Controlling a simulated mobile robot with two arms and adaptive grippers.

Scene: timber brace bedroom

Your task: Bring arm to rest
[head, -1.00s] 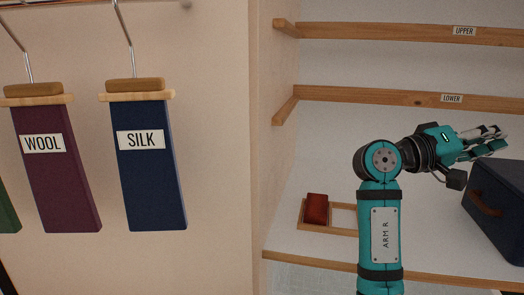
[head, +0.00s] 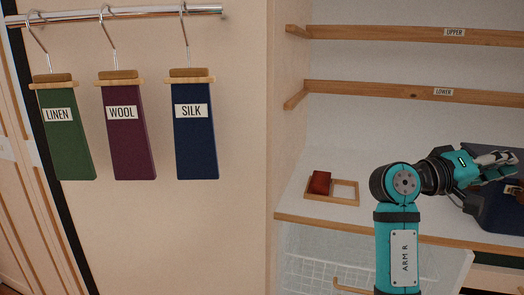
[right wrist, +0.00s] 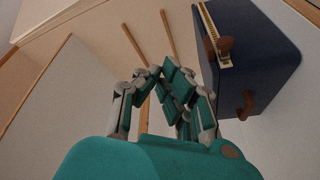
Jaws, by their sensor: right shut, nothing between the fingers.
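My right arm (head: 397,230), teal and dark with an "ARM R" plate, rises at the right of the head view. It bends at the elbow and reaches right. My right gripper (head: 500,160) is at the right edge, in front of or above a dark blue case (head: 484,218); I cannot tell if they touch. In the right wrist view the gripper (right wrist: 163,75) has its fingers drawn together with nothing between them. The blue case (right wrist: 262,55) with brown handles is just right of the fingers there. My left gripper is not in view.
A small red object (head: 320,182) sits in the left part of a wooden tray (head: 346,204) on the white shelf. Rails labelled UPPER (head: 430,34) and LOWER (head: 420,94) run behind. LINEN, WOOL and SILK (head: 195,145) panels hang from a rail (head: 140,16). A wire basket (head: 310,270) is below.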

